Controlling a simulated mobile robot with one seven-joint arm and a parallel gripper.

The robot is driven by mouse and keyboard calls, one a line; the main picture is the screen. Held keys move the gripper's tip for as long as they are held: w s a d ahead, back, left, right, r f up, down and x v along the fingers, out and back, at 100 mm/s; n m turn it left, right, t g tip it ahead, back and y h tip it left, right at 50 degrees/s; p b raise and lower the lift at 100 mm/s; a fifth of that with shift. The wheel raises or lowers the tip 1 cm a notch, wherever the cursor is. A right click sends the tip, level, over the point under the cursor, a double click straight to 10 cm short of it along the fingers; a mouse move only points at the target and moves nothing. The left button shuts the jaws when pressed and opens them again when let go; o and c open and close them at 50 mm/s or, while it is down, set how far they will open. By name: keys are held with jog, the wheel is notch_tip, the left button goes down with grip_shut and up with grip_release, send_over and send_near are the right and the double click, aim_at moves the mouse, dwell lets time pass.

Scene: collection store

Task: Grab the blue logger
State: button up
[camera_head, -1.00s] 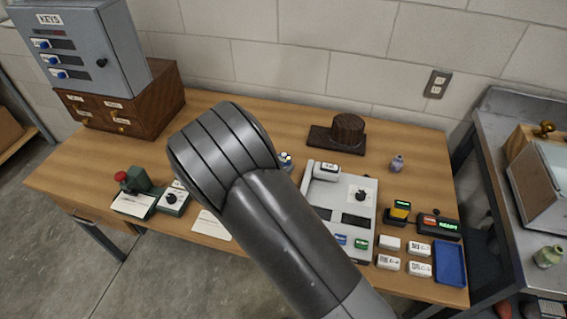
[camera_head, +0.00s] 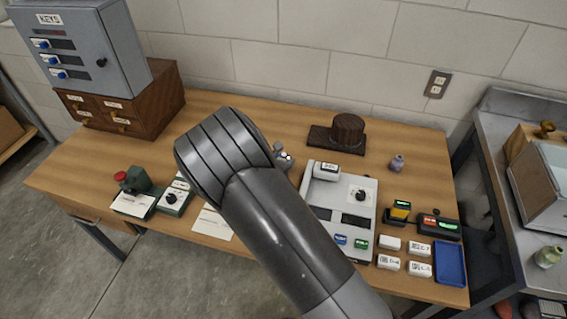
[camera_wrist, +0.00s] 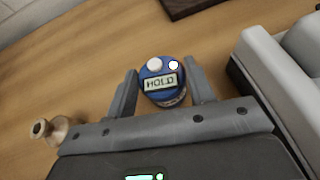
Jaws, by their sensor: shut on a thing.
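The blue logger (camera_wrist: 160,83) is a small round blue device with a display reading HOLD, a white knob and a bright white spot on top. In the wrist view it sits between the two fingers of my gripper (camera_wrist: 161,80), which is shut on it. I cannot tell whether it touches the wood below.
A grey panel unit (camera_head: 371,195) stands right of my arm. A dark wooden block (camera_head: 347,130) is behind. A blue tray (camera_head: 450,263) and small white boxes lie front right. A key cabinet (camera_head: 85,45) stands left. A brass-coloured knob (camera_wrist: 48,130) shows at wrist-view left.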

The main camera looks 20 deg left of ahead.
jog(key=c, duration=0.3)
jog(key=shift+r, duration=0.1)
